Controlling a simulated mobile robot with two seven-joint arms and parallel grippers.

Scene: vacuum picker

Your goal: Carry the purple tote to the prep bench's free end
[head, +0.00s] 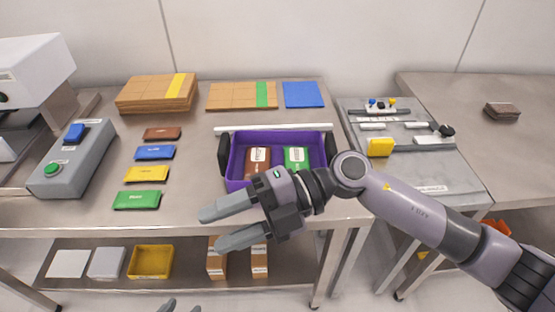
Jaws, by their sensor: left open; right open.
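The purple tote (237,168) stands upright on the left bench, near its right end. It has a dark handle on its left side (224,155) and another on its right (330,149). A brown pack (257,162) and a green pack (296,158) lie inside. My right gripper (212,228) is open and empty in front of the tote, covering part of its front wall; I see no grip on it. My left gripper (182,307) shows only its fingertips at the bottom edge, open and apart from the tote.
Brown, blue, yellow and green packs (142,201) lie left of the tote. Cardboard (157,93) and a blue sheet (303,95) lie behind. A grey control box (70,160) stands left. Right are a grey fixture panel (435,172) and another bench (520,150) with one dark pack (502,110), otherwise mostly clear.

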